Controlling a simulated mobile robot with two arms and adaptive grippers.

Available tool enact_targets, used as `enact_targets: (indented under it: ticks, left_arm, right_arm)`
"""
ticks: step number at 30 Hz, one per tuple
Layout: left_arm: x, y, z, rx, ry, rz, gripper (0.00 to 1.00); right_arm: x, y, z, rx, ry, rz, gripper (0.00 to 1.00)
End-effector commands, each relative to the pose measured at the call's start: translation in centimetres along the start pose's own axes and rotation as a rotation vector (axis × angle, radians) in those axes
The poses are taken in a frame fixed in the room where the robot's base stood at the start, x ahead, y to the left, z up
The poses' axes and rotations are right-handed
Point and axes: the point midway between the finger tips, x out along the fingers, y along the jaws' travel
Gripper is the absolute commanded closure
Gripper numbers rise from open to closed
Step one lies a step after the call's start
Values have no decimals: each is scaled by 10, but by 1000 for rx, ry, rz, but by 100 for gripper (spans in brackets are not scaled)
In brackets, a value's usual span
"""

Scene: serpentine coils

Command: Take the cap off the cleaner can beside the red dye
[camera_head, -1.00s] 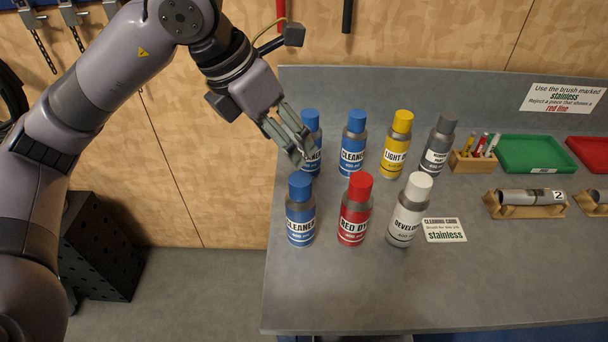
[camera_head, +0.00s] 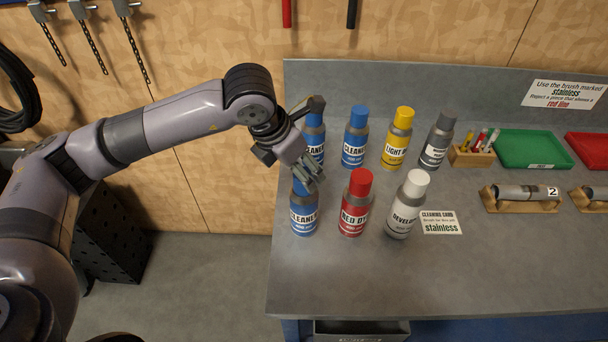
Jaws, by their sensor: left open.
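The cleaner can (camera_head: 304,220) with a blue cap stands upright in the front row, just left of the red dye can (camera_head: 355,208) with its red cap. My left gripper (camera_head: 314,179) is open at the top of this cleaner can and hides most of its blue cap. I cannot tell whether the fingers touch the cap. Two more blue-capped cleaner cans stand in the back row: one (camera_head: 315,146) is partly hidden behind my gripper, the other (camera_head: 355,143) is in full view. My right gripper is not in view.
A white-capped developer can (camera_head: 405,210), a yellow-capped can (camera_head: 397,143) and a grey-capped can (camera_head: 436,145) stand close by. A cleaning card (camera_head: 441,223), a brush holder (camera_head: 471,156) and a green tray (camera_head: 532,147) lie rightward. The bench front (camera_head: 400,280) is clear.

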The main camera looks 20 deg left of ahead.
Motion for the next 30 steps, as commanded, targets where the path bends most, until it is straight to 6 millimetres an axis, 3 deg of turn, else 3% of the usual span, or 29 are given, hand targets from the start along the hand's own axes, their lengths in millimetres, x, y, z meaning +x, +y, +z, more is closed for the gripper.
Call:
enact_targets:
  ticks: [1,4,9,17,30]
  left_arm:
    - [3,-1,0,0,6,-2,37]
    - [17,-1,1,-1,6,-3,37]
    - [38,0,0,-3,2,-1,37]
    - [41,0,0,-1,1,-1,37]
    - [41,0,0,-2,1,0,66]
  right_arm:
    - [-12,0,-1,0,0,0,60]
    - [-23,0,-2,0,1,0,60]
    - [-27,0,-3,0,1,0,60]
    - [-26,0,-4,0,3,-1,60]
    - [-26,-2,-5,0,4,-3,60]
